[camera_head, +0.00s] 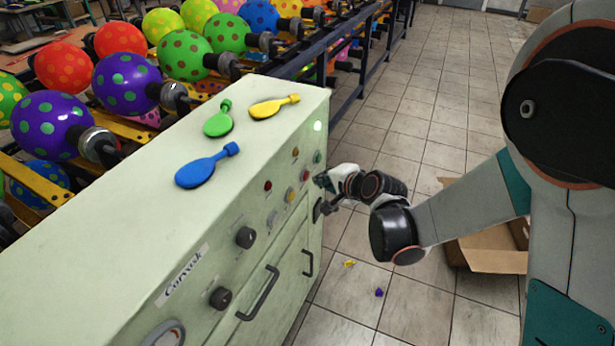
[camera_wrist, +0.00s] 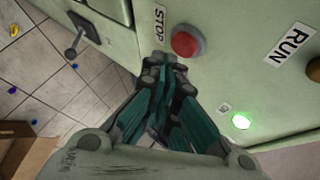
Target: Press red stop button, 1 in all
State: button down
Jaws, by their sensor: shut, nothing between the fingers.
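The red stop button (camera_wrist: 187,41) is a round red dome on the pale green machine panel, beside a "STOP" label (camera_wrist: 159,22) in the wrist view. My gripper (camera_wrist: 165,64) is shut and empty, with its fingertips just below the button in that picture. I cannot tell whether they touch the panel. In the head view my gripper (camera_head: 322,182) is close to the end of the machine cabinet (camera_head: 120,255). It covers part of the panel there, and I cannot make out the stop button clearly.
A lit green lamp (camera_wrist: 240,121) and a "RUN" label (camera_wrist: 290,44) share the panel. A lever handle (camera_wrist: 80,40) sticks out nearby. A cardboard box (camera_head: 490,250) stands on the floor behind my arm.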

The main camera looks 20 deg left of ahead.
jog(key=shift+s+d, duration=0.2)
jog(key=shift+d, duration=2.3)
